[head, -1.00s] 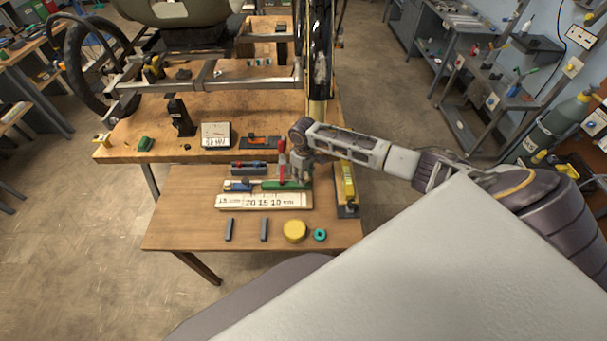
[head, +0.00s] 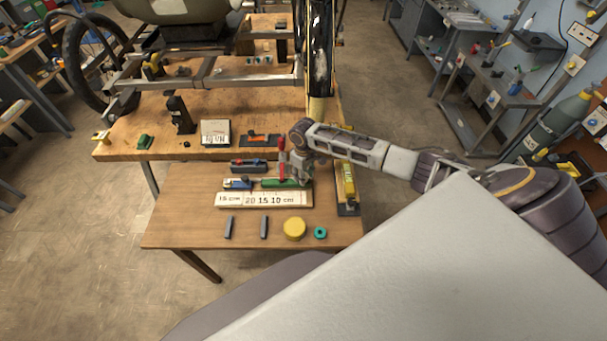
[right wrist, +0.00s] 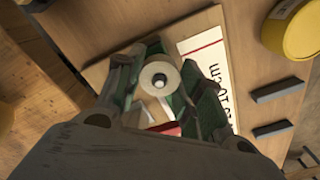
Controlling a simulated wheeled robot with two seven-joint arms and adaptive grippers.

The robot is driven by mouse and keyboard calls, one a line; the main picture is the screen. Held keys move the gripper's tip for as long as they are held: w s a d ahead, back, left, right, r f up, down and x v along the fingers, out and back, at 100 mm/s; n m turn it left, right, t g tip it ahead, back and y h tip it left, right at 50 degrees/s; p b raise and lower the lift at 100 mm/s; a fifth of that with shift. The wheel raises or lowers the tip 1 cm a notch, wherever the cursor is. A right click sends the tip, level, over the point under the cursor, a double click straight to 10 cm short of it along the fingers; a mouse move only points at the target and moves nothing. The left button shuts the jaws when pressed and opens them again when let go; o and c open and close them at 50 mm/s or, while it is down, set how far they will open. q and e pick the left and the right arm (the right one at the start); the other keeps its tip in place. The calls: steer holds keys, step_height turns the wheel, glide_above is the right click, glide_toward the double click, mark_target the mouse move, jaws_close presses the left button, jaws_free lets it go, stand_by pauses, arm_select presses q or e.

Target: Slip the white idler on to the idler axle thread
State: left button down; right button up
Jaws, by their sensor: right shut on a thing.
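The white idler (right wrist: 160,66) is a small white ring in the right wrist view, with a dark hole and a light spot at its centre. My right gripper (right wrist: 157,80) is shut on it, with a dark green-grey finger on each side. In the head view the right gripper (head: 298,172) points down over the green part (head: 276,183) of a fixture, beside an upright red handle (head: 282,158). I cannot make out the idler there. The idler axle thread is not clearly seen, and I cannot tell whether the light spot is its tip. My left gripper is out of view.
A white ruler board (head: 263,200) lies in front of the fixture. A yellow round tub (head: 294,228), a teal ring (head: 320,233) and two grey bars (head: 264,227) lie nearer the front edge. A yellow level-like tool (head: 348,185) stands at right. The trike frame (head: 220,78) is behind.

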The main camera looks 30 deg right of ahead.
steer(key=shift+f, duration=0.55)
steer(key=o, duration=1)
step_height(320, 180, up, 12)
stand_by(0.6)
steer(key=shift+f, duration=0.1)
stand_by(0.9)
